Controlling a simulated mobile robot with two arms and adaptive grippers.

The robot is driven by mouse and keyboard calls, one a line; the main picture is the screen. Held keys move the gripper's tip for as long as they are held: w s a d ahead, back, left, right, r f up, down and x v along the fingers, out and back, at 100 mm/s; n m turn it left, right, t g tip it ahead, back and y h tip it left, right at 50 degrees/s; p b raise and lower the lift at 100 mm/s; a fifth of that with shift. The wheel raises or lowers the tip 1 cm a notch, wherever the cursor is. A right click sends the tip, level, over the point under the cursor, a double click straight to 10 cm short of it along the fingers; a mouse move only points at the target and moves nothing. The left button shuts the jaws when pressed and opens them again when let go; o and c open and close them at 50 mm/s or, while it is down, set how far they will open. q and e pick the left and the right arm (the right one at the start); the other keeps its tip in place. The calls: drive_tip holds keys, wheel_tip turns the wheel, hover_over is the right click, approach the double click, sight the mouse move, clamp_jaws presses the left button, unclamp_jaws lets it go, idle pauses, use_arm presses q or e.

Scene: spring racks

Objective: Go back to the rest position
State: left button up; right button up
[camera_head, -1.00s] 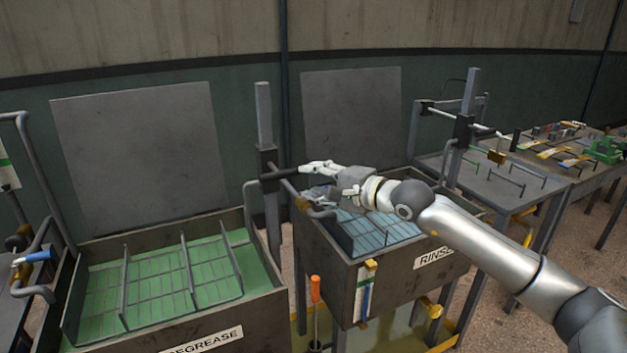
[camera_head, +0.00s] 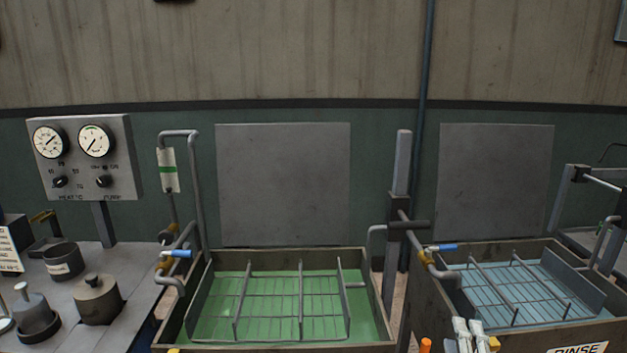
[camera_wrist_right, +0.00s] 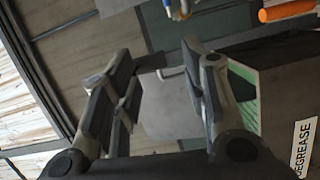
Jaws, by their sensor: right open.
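My right gripper (camera_head: 470,330) shows at the bottom edge of the head view, in front of the rinse tank (camera_head: 418,290). In the right wrist view its fingers (camera_wrist_right: 155,95) are spread apart with nothing between them. The degrease tank (camera_head: 270,348) with green liquid and a wire rack stands left of it, and its labelled front shows at the right of the wrist view (camera_wrist_right: 283,105). My left gripper is not in view.
A gauge panel (camera_head: 85,157) stands over a bench (camera_head: 130,270) with several pots at the left. Pipes with blue-handled valves (camera_head: 178,254) rise beside the tanks. An orange handle (camera_head: 425,346) shows at the bottom, near my right gripper.

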drive_tip(key=s+a+f+m+g+y, duration=0.1)
drive_tip(key=s+f+m+g, duration=0.7)
drive_tip(key=s+f, duration=0.55)
drive_tip(key=s+a+f+m+g+y, duration=0.2)
drive_tip(key=s+a+f+g, duration=0.15)
drive_tip(key=s, duration=0.25)
drive_tip(key=s+a+f+m+g+y, duration=0.1)
drive_tip(key=s+a+f+m+g, duration=0.15)
drive_tip(key=s+f, duration=0.35)
wheel_tip(320, 180, down, 23)
drive_tip(key=s+g, duration=0.1)
drive_tip(key=s+d+f+g, duration=0.1)
drive_tip(key=s+d+f, duration=0.2)
drive_tip(key=s+f, duration=1.4)
drive_tip(key=shift+s+d+f+n, duration=0.15)
drive_tip(key=shift+s+f+n, duration=0.1)
drive_tip(key=shift+s+n, duration=0.1)
